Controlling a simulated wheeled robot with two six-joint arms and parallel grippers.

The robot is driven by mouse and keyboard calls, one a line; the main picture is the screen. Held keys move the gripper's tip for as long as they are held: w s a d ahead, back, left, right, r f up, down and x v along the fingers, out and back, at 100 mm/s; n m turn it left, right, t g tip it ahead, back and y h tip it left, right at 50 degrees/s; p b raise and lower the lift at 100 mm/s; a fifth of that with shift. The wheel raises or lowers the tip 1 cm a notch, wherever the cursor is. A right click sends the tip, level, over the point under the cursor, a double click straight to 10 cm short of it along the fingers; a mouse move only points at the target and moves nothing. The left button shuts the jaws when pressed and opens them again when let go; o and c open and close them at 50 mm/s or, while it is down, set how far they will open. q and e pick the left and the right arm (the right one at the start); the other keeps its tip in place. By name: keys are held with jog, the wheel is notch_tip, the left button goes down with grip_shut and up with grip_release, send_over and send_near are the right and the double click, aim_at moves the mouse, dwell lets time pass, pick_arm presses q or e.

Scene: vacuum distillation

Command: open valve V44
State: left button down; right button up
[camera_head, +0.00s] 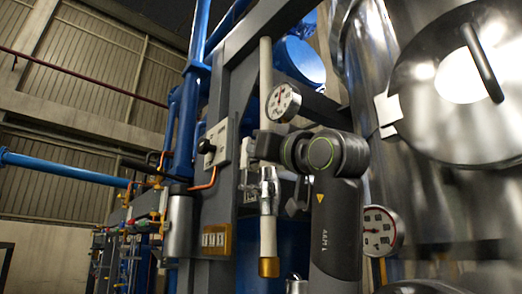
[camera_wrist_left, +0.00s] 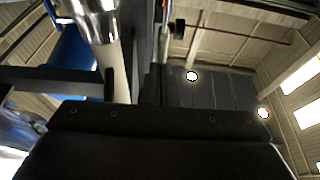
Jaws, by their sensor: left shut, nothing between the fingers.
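I cannot read a V44 label, so I cannot tell which fitting is that valve. A chrome valve fitting (camera_head: 268,188) sits on an upright pale pipe with a brass end in the head view. A similar chrome fitting (camera_wrist_left: 97,18) shows at the top left of the left wrist view. A black knob (camera_head: 205,146) stands out from a pale plate on the grey column, left of the pipe. My left gripper (camera_head: 268,146) is shut and empty at the pale pipe, just above the chrome fitting; contact cannot be told. My right gripper is not in view.
A round gauge (camera_head: 283,102) is above my left arm, and another gauge (camera_head: 379,231) is right of it. A large shiny vessel (camera_head: 440,200) fills the right side. A brass-coloured box (camera_head: 216,239) is low on the column. Several small valves and pipes are farther left.

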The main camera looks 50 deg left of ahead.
pick_arm(q)
jog(key=shift+w+a+r, duration=0.1)
jog(key=shift+a+r, duration=0.3)
dwell(0.7)
